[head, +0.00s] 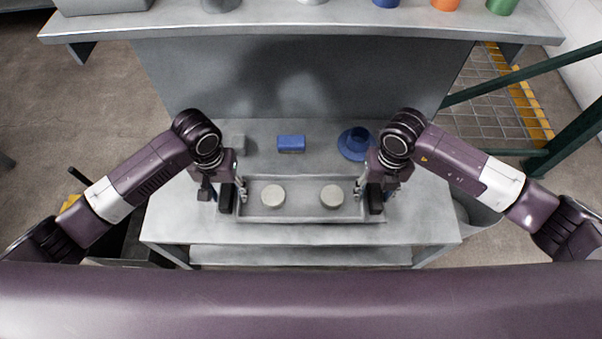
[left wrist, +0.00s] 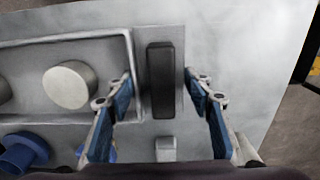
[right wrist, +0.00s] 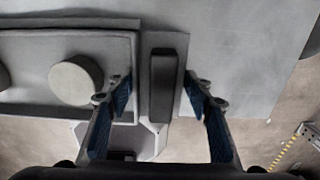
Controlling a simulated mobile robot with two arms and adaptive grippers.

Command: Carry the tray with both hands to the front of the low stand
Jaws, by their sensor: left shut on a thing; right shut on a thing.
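A shallow grey tray (head: 300,214) is at the front part of the low grey stand (head: 300,236), with two pale round discs (head: 273,196) (head: 332,196) in it. I cannot tell whether the tray touches the stand's top. My left gripper (head: 234,190) is shut on the tray's left end, at the black handle (left wrist: 161,80). My right gripper (head: 368,190) is shut on its right end, at the other black handle (right wrist: 163,82). The tray looks level. Both wrist views show each handle between blue-padded fingers.
Behind the tray on the stand are a blue block (head: 291,143), a round blue dish (head: 351,146) and a small grey block (head: 238,142). A high shelf (head: 300,22) behind holds several containers. Green rails (head: 520,75) stand at the right.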

